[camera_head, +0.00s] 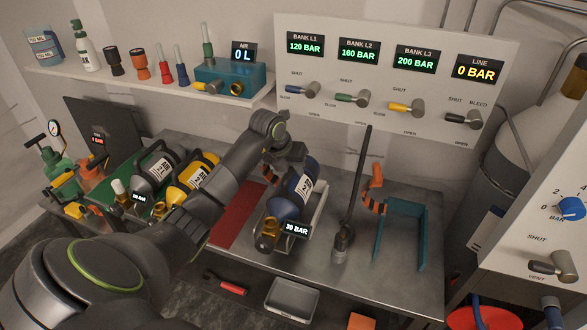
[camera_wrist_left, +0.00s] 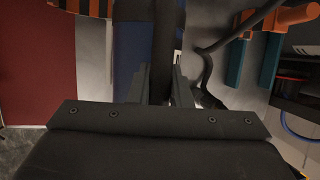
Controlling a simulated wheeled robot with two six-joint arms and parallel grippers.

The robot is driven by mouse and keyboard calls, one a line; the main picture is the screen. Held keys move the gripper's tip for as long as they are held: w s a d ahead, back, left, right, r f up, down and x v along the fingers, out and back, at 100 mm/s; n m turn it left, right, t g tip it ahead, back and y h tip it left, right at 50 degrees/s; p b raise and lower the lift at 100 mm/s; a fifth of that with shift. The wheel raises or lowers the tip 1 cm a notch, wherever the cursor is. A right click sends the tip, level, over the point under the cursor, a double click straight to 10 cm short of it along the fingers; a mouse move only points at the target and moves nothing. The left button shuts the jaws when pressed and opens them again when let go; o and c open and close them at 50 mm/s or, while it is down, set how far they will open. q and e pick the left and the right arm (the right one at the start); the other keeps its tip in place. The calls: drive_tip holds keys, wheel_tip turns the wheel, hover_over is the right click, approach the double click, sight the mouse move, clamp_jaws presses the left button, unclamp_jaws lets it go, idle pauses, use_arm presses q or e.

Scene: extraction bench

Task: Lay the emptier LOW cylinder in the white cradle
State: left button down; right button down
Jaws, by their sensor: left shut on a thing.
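The blue cylinder (camera_head: 290,192) has a brass valve end and a gauge reading 30 BAR (camera_head: 296,229). It lies at or in the white cradle (camera_head: 321,208), whose rim shows along its right side; whether it rests fully on it I cannot tell. My left gripper (camera_head: 288,158) is at the cylinder's far end, shut on its dark handle; in the left wrist view the fingers (camera_wrist_left: 160,85) straddle a dark bar over the blue body (camera_wrist_left: 131,55). A yellow cylinder (camera_head: 192,178) and a grey cylinder (camera_head: 153,170) lie at left. My right gripper is out of view.
A red mat (camera_head: 236,214) is left of the cradle. The valve panel (camera_head: 385,75) is behind. A grey tray (camera_head: 292,300) sits below the bench.

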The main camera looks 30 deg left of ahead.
use_arm(q)
drive_tip(key=shift+w+f+b, duration=0.15)
drive_tip(key=shift+f+b, duration=3.2)
drive_tip(key=shift+f, duration=0.55)
drive_tip(key=shift+f+b, duration=0.3)
drive_tip(key=shift+b, duration=0.05)
drive_tip(key=c, duration=1.3)
unclamp_jaws()
drive_tip(key=shift+s+d, duration=0.1)
drive_tip(key=shift+s, duration=0.15)
drive_tip(key=shift+o, duration=0.2)
drive_tip(key=shift+s+f, duration=0.1)
drive_tip(key=shift+f, duration=0.3)
drive_tip(key=b+v, duration=0.2)
drive_tip(key=v, duration=1.6)
drive_tip(key=shift+b, duration=0.4)
